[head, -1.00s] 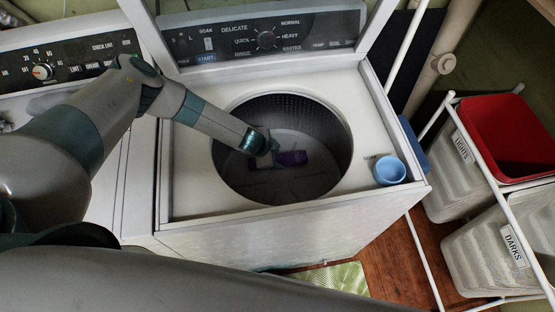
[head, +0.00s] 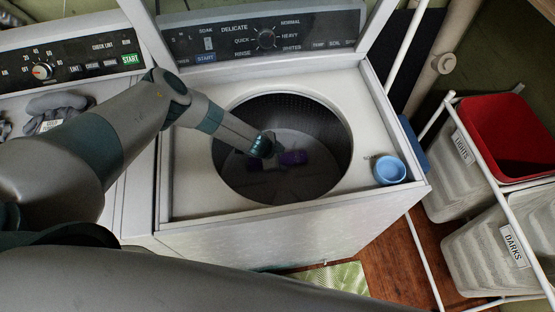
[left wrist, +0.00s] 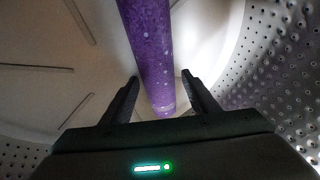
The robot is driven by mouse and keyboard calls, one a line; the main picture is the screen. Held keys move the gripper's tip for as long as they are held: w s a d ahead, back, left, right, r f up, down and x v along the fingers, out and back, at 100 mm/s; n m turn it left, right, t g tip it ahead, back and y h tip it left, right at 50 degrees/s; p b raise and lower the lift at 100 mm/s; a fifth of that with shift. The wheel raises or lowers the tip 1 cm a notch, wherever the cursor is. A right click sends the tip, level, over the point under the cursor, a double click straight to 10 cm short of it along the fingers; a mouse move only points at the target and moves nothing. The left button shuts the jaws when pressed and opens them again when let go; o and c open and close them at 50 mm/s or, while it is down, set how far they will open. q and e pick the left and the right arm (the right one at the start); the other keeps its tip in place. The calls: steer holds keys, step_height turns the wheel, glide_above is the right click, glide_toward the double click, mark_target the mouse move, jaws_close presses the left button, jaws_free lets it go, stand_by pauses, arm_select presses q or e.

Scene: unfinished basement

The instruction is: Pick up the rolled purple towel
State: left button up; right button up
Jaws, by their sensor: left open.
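The rolled purple towel (head: 292,158) lies at the bottom of the washer drum (head: 318,120), partly hidden by my left gripper in the head view. My left gripper (head: 272,163) reaches down into the drum over the towel. In the left wrist view the towel (left wrist: 150,50) is a long purple roll with pale specks, and its near end lies between the two open fingers (left wrist: 160,82). The fingers stand apart on either side of it, with gaps showing. My right gripper is not in view.
The washer's white top (head: 372,110) surrounds the drum opening, with the raised lid behind. A blue cup (head: 389,170) stands on the right front corner. Grey gloves (head: 57,108) lie on the neighbouring machine. A rack with lights and darks hampers (head: 487,255) stands at right.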

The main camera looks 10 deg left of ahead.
mark_target(281, 157)
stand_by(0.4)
arm_select(q)
steer(key=c, duration=0.9)
steer(key=shift+r, duration=0.1)
steer(key=shift+r, duration=0.7)
steer(key=shift+w+r+b, duration=0.1)
steer(key=shift+r+b, duration=0.4)
steer(key=shift+r, duration=0.45)
steer(key=s+d+r+b, duration=0.1)
steer(key=s+d+r, duration=0.1)
steer(key=d, duration=0.1)
steer(key=s+d+r+b, duration=0.1)
steer(key=s+d+r, duration=0.1)
steer(key=d+r, duration=0.1)
steer(key=s+d+r+b, duration=0.1)
steer(key=s+d+r, duration=0.1)
steer(key=d, duration=0.2)
steer(key=shift+r, duration=0.25)
